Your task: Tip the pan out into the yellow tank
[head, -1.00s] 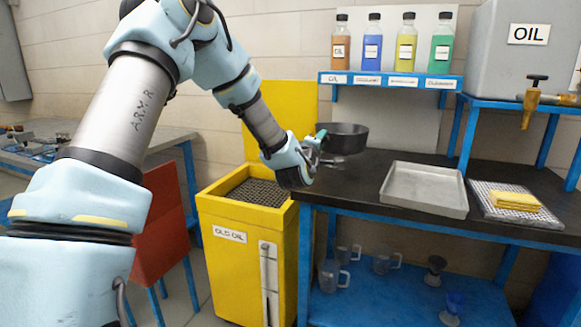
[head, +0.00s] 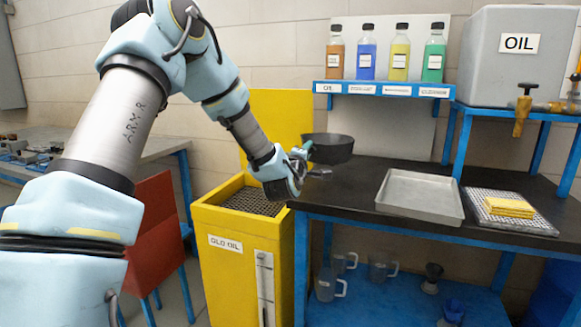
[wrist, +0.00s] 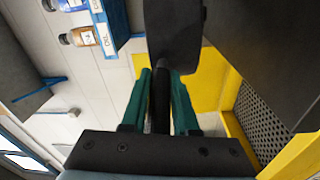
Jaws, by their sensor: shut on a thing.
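The dark pan (head: 332,150) is held up near the left end of the black bench, to the right of the yellow tank. It looks about level, and its contents cannot be seen. My gripper (head: 301,160) is on the pan's left side. In the wrist view its green fingers (wrist: 160,100) are shut on the black handle, with the dark pan (wrist: 173,35) beyond. The yellow tank (head: 240,265), labelled OLD OIL, stands open-topped with a dark grate (head: 252,201) inside and a raised yellow panel behind. The grate also shows in the wrist view (wrist: 262,122).
The black bench (head: 345,190) adjoins the tank and holds a grey tray (head: 420,213) and a yellow cloth (head: 509,207) on a mesh mat. A shelf (head: 385,89) of bottles hangs behind. A red panel (head: 150,235) stands left of the tank.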

